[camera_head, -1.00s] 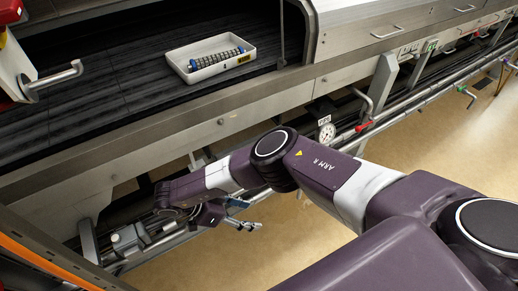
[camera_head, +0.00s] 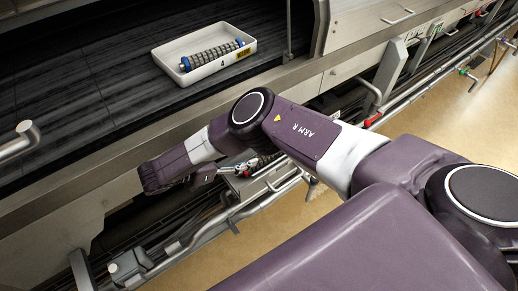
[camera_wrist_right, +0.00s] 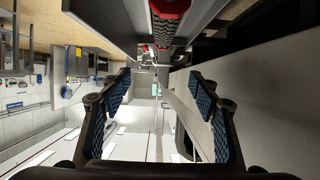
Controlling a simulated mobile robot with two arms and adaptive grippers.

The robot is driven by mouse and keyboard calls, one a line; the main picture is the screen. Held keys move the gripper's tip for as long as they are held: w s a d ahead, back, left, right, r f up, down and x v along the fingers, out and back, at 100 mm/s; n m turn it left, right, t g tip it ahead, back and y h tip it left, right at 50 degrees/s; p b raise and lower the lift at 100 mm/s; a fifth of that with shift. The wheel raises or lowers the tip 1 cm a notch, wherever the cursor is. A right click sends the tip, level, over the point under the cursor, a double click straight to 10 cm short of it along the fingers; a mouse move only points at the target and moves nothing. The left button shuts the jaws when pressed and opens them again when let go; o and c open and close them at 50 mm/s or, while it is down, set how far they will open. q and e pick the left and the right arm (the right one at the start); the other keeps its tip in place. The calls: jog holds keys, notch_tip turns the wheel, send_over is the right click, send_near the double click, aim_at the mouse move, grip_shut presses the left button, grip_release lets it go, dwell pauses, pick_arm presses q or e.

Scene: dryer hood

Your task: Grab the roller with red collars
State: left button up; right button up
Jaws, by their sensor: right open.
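The roller with red collars (camera_wrist_right: 168,29) shows at the top of the right wrist view. It is dark and ribbed between two red collars, and its upper end is cut off by the frame. It lies along a grey channel-like surface. My right gripper (camera_wrist_right: 160,92) is open and empty, with its blue-padded fingers apart and the roller beyond them, higher in the picture. In the head view my right gripper (camera_head: 236,169) is beside the machine's lower front, partly hidden by my arm. Small red and dark parts show near it, too small to identify surely. My left gripper is not in view.
A white tray (camera_head: 165,62) on the dark belt (camera_head: 70,110) holds a ribbed roller with blue collars (camera_head: 212,56). The machine's metal front rail (camera_head: 300,75) runs beside my arm. Pipes (camera_head: 215,225) run low along the machine. Tan floor is open at right.

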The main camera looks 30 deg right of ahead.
jog(key=b, duration=0.6)
send_near(259, 156)
jog(key=shift+s+d+f, duration=0.1)
jog(key=shift+d+f, duration=0.85)
jog(key=shift+d, duration=0.05)
jog(key=shift+f, duration=0.15)
jog(key=shift+d+f, duration=0.1)
jog(key=shift+d, duration=0.1)
jog(key=x, duration=0.7)
jog(key=shift+d+b, duration=0.25)
jog(key=shift+b, duration=0.15)
jog(key=c, duration=1.5)
